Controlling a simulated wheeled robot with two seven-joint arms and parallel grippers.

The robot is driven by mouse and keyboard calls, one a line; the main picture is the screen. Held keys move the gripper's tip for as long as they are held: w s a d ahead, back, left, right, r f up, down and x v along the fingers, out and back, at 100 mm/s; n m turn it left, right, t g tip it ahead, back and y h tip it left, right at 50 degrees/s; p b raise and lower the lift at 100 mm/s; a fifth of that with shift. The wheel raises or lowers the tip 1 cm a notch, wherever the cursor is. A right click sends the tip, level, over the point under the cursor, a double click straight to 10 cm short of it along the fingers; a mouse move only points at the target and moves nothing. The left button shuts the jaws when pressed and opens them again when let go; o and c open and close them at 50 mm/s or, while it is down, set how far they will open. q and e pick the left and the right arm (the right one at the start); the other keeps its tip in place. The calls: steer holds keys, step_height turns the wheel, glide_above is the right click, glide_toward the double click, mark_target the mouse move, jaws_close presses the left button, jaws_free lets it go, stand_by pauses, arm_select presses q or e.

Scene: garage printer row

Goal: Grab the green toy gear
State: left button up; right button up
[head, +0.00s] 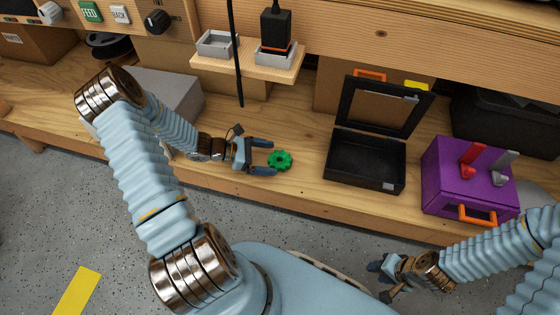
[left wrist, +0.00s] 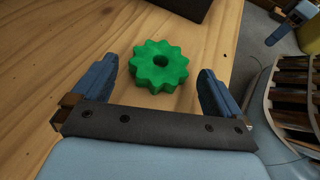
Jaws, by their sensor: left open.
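The green toy gear (head: 280,160) lies flat on the wooden bench, close to its front edge. My left gripper (head: 264,158) is open, with its fingertips reaching toward the gear from the left. In the left wrist view the gear (left wrist: 159,66) sits just ahead of and between the two spread fingers (left wrist: 158,85), nearer the left finger; no contact is visible. My right gripper (head: 378,275) is low at the lower right, in front of the bench and away from the gear; its jaw state is unclear.
A black open-lidded box (head: 365,160) stands right of the gear. A purple box (head: 465,178) with red and grey handles is farther right. A wooden shelf (head: 248,62) with grey trays overhangs behind, and a black cable (head: 236,60) hangs from above. Bare bench surrounds the gear.

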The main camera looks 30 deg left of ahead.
mark_target(283, 160)
arm_select(q)
steer(key=shift+x, duration=1.55)
steer(key=c, duration=1)
steer(key=shift+o, duration=0.2)
